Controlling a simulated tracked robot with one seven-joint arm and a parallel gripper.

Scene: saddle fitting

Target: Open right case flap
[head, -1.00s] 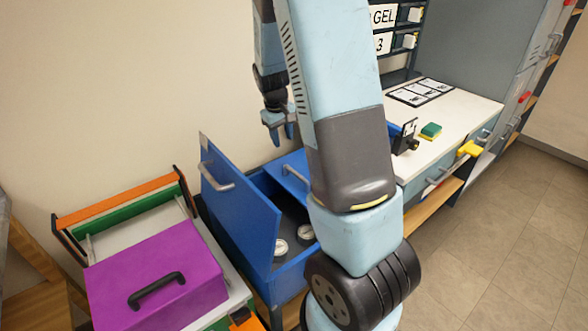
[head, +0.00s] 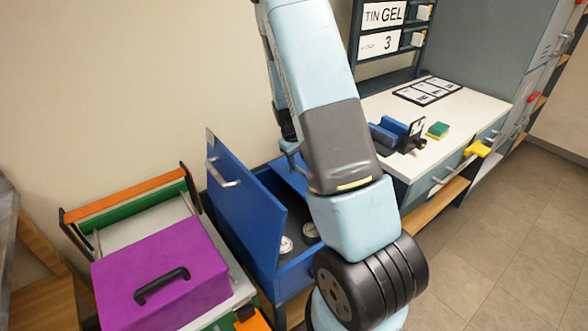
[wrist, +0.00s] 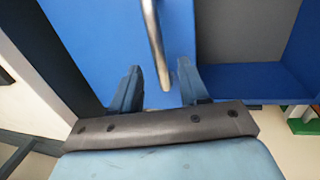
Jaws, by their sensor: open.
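A blue case (head: 296,280) stands left of the white-topped bench. Its left flap (head: 243,213) stands raised, with a metal handle. Its right flap (head: 289,177) lies over the right part of the case and is partly hidden by my arm. In the wrist view the right flap (wrist: 88,42) fills the upper middle, and its metal handle (wrist: 154,42) runs down between my fingers. My gripper (wrist: 158,82) is open, with one finger on each side of the handle's lower end. I cannot tell whether it touches the handle. My arm mostly hides the gripper in the head view.
Round gauges (head: 285,245) show inside the case's open part. A purple box (head: 160,270) with a black handle sits close on the left. The white bench (head: 470,98) on the right holds a sponge (head: 438,130) and a blue-and-black fixture (head: 392,133). A wall stands behind.

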